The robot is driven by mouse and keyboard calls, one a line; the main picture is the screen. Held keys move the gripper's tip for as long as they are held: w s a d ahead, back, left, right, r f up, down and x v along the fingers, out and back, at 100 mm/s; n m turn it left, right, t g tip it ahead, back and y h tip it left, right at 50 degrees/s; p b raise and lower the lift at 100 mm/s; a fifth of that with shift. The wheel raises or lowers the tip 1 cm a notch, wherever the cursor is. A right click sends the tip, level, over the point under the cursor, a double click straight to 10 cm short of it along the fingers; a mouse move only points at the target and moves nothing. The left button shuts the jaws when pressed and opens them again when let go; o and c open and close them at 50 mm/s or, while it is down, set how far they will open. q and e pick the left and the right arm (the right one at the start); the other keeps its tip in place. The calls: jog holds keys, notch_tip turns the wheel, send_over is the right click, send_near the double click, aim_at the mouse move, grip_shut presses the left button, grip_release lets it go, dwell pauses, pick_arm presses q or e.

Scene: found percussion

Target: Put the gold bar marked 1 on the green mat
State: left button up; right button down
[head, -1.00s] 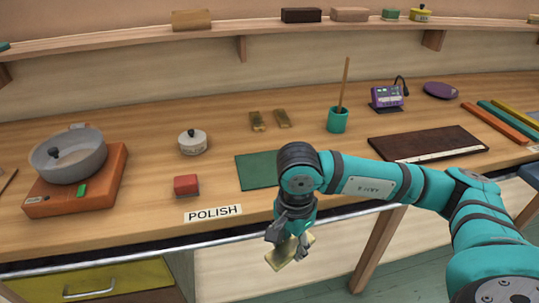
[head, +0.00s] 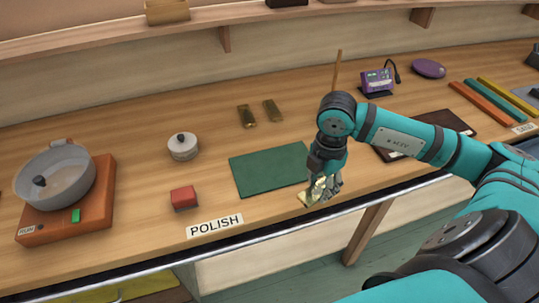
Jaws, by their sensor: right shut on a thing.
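My right gripper (head: 323,190) points down near the bench's front edge, just right of the green mat (head: 262,170). It is shut on a pale gold bar (head: 308,198), which sticks out to the left of the fingers. I cannot read any mark on this bar, and the fingers hide part of it. The bar is off the mat, by its front right corner; I cannot tell whether it touches the bench. The mat lies flat and bare, its right edge partly behind my gripper. My left gripper is not in view.
Two darker gold bars (head: 247,116) lie behind the mat. An orange hotplate (head: 104,190) carries a grey pan (head: 70,165). A dark board (head: 455,122) lies right.

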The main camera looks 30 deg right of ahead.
jog(key=m, duration=0.1)
jog(key=d+m, duration=0.1)
jog(key=shift+w+d+r+m, duration=0.1)
jog(key=shift+w+r+m, duration=0.2)
jog(key=shift+r+m, duration=0.1)
jog(key=shift+w+m+p, duration=0.25)
jog(key=shift+m+p, duration=0.05)
jog(key=shift+p, duration=0.05)
jog(key=p, duration=0.5)
send_over(275, 167)
jog(key=shift+f, duration=0.65)
jog(key=shift+w+f, duration=0.1)
jog(key=shift+w, duration=0.1)
notch_tip(275, 167, down, 3)
jog(key=shift+r+p, duration=0.15)
jog(key=shift+p, duration=0.4)
jog(key=shift+f, duration=0.3)
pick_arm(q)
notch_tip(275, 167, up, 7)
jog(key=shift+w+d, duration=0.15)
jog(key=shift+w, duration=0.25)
pick_arm(e)
jog(key=shift+f, duration=0.1)
jog(key=shift+f, duration=0.15)
jog(key=c, duration=0.8)
grip_release()
jog(key=shift+s, duration=0.1)
